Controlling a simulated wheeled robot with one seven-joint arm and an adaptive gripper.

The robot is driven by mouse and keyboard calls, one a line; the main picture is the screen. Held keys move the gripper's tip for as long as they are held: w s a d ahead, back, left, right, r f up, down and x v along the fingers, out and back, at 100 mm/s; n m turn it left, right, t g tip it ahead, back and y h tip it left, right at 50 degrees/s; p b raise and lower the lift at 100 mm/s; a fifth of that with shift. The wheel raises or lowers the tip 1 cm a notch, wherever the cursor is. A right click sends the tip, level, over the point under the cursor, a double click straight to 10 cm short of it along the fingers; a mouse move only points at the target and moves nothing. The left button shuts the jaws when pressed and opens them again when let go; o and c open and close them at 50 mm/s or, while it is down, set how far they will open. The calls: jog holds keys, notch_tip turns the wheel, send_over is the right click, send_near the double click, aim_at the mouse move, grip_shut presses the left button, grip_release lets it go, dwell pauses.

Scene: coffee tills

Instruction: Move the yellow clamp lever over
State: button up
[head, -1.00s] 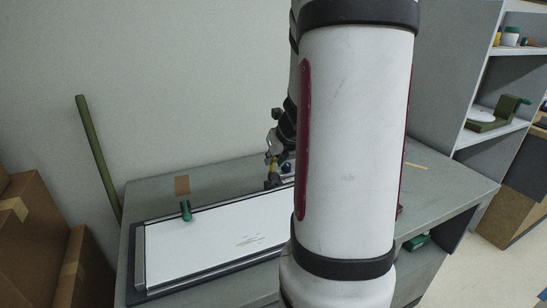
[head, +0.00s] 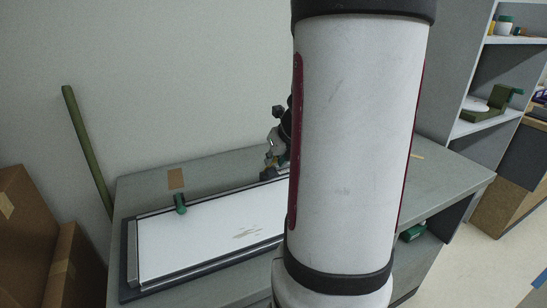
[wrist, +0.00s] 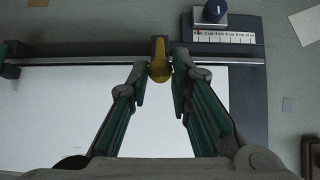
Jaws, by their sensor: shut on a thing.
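The yellow clamp lever (wrist: 159,68) shows in the wrist view at the upper middle, at the metal rail (wrist: 95,61) along the edge of the white board (wrist: 50,115). My gripper (wrist: 161,80) has its two green-padded fingers on either side of the lever and is shut on it. Contact at the fingertips is hard to make out. In the head view, my arm hides most of the gripper and the right part of the board (head: 205,235); the lever is not clear there.
A green knob (head: 180,203) stands at the board's far left edge. A dark blue knob (wrist: 215,11) and a scale strip (wrist: 225,37) lie beyond the rail. Boxes (head: 30,220) stand at left, shelves (head: 485,125) at right.

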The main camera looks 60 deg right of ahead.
jog(key=shift+s+a+f+b, duration=0.4)
jog(key=shift+s+f+b, duration=0.3)
jog(key=shift+f, duration=0.15)
jog(key=shift+s+a+f+b, duration=0.2)
jog(key=shift+s+f+b, duration=0.15)
jog(key=shift+f+b, duration=0.3)
jog(key=shift+s+a+f+b, duration=0.2)
jog(key=shift+s+f+b, duration=0.1)
jog(key=shift+f+b, duration=0.35)
jog(key=shift+s+a+f+b, duration=0.1)
jog(key=shift+s+f+b, duration=0.05)
jog(key=shift+f+b, duration=0.3)
jog(key=shift+s+a+f+b, duration=0.1)
jog(key=shift+f+b, duration=0.25)
jog(key=shift+b, duration=0.1)
jog(key=o, duration=0.9)
jog(key=shift+r, duration=0.1)
